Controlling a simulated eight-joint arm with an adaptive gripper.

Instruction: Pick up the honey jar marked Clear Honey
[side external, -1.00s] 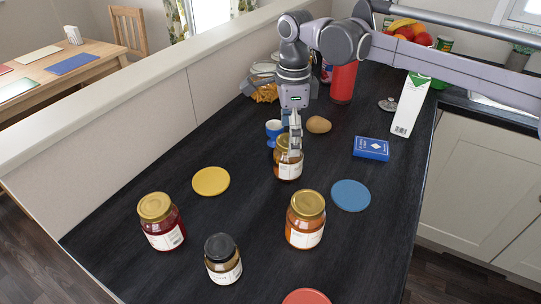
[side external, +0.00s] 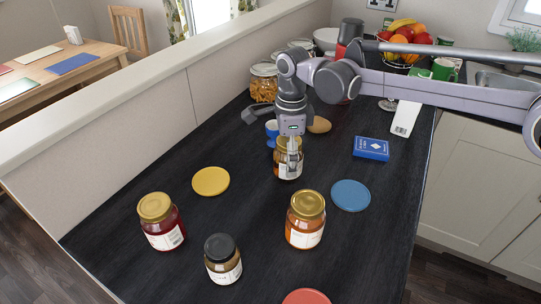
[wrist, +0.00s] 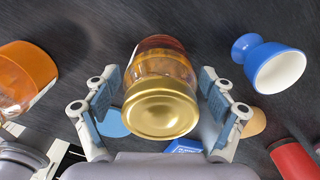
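A gold-lidded jar with amber contents (side external: 288,172) stands upright on the dark worktop; its label is too small to read. It also shows in the wrist view, with its lid (wrist: 160,108) toward the camera. My gripper (side external: 289,158) is down at this jar. In the wrist view my gripper (wrist: 162,105) is open, with one finger on each side of the jar and gaps visible beside it. Another gold-lidded jar with orange contents (side external: 305,222), a gold-lidded jar with red contents (side external: 160,220) and a dark-lidded jar (side external: 222,260) stand nearer the camera. I cannot read their labels.
A blue card box (side external: 371,149) and a blue disc (side external: 350,195) lie to the right, a yellow disc (side external: 211,181) to the left. A low wall (side external: 150,110) borders the worktop.

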